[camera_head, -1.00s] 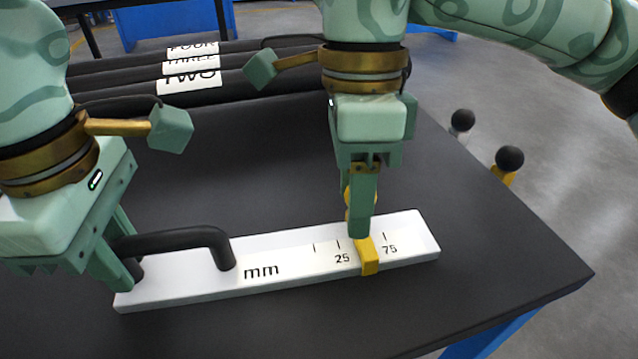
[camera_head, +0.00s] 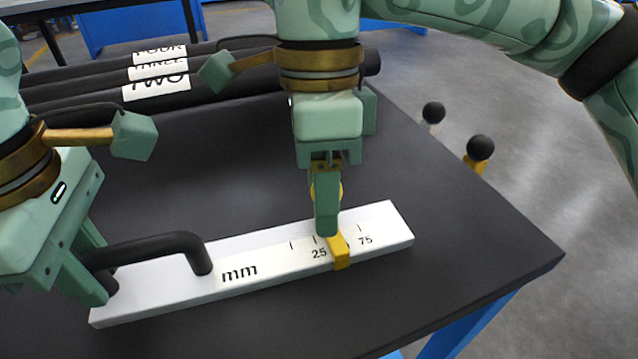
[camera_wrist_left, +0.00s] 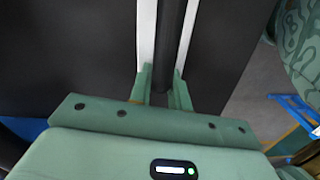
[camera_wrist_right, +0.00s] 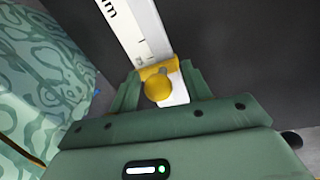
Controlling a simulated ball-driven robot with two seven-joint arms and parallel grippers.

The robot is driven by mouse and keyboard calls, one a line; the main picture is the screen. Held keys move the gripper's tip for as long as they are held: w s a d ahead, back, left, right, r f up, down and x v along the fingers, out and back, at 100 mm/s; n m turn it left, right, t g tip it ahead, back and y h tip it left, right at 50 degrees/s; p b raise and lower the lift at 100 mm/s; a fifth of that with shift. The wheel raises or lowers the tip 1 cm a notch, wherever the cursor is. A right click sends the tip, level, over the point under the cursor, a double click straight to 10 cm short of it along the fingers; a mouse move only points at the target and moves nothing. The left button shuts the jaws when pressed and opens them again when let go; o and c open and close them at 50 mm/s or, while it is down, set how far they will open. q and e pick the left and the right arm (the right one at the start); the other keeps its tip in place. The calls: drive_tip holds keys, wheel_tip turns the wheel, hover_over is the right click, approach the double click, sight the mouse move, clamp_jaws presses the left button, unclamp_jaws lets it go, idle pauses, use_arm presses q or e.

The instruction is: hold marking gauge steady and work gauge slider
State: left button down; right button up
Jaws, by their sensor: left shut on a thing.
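The marking gauge is a long white bar (camera_head: 160,299) marked "mm", lying on the dark table. It has a black arched handle (camera_head: 150,246) at its left part. A yellow slider (camera_head: 340,253) sits across the bar between the 25 and 75 marks. My left gripper (camera_head: 98,280) is shut on the handle's left end; the left wrist view shows the black handle (camera_wrist_left: 170,60) between its fingers. My right gripper (camera_head: 327,225) is above the slider. In the right wrist view its fingers are apart on either side of the round yellow knob (camera_wrist_right: 158,88), with gaps showing.
Several black rolls with white number labels (camera_head: 155,88) lie at the back left of the table (camera_head: 430,200). Two black-balled posts (camera_head: 480,150) stand beyond the table's right edge. The table behind the gauge is clear.

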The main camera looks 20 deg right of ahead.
drive_tip(key=shift+r, duration=0.1)
wheel_tip(320, 180, up, 12)
drive_tip(key=w, duration=0.2)
drive_tip(key=shift+d+f, duration=0.2)
drive_tip(key=shift+d, duration=0.1)
drive_tip(key=shift+w, duration=0.1)
use_arm(q)
drive_tip(key=c, duration=1.2)
unclamp_jaws()
drive_tip(key=shift+c, duration=0.2)
